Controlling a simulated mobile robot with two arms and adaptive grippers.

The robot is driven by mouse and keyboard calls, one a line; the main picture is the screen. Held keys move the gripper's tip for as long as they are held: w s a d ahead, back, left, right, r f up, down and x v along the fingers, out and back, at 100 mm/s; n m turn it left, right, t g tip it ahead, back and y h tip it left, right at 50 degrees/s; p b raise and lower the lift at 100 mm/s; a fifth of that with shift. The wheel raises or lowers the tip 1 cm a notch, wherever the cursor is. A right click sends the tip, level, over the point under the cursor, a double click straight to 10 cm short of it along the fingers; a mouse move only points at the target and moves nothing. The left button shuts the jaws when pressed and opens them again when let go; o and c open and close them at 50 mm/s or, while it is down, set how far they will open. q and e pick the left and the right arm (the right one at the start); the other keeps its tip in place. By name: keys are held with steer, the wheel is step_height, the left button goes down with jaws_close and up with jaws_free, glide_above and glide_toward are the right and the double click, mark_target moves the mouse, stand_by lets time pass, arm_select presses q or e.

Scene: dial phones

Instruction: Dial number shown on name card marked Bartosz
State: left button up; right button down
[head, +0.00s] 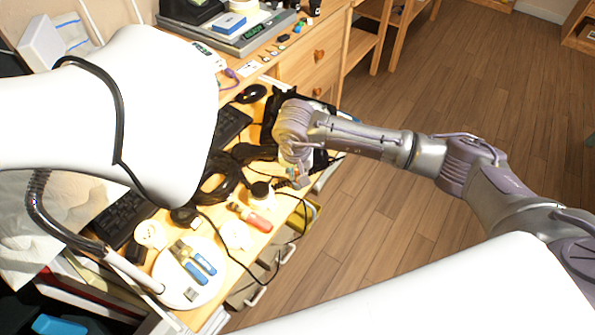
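My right arm comes in from the right, and its gripper (297,176) points down over the front part of the wooden desk (275,205). The gripper is small and partly merged with the clutter behind it, so I cannot tell whether it is open or shut. My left gripper does not show. A black object (272,112) stands partly hidden behind the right wrist; I cannot tell whether it is a phone. A small white card (249,68) lies near the back of the desk, with print too small to read. No Bartosz name can be made out.
Black cables (222,188), dark keyboards (122,218), a red-handled tool (256,218) and a round white plate (186,285) with blue-handled tools (204,263) crowd the desk. Large white shapes block the left and lower right. Wooden floor (390,240) lies open on the right.

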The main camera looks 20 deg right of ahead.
steer(key=c, duration=1.1)
jaws_free()
steer(key=shift+o, duration=0.2)
steer(key=shift+r, duration=0.2)
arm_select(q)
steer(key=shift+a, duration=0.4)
arm_select(e)
step_height(320, 180, up, 8)
steer(key=s, duration=0.1)
steer(key=shift+a+f, duration=0.2)
steer(key=shift+a, duration=0.1)
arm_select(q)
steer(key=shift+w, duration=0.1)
arm_select(e)
steer(key=shift+s, duration=0.1)
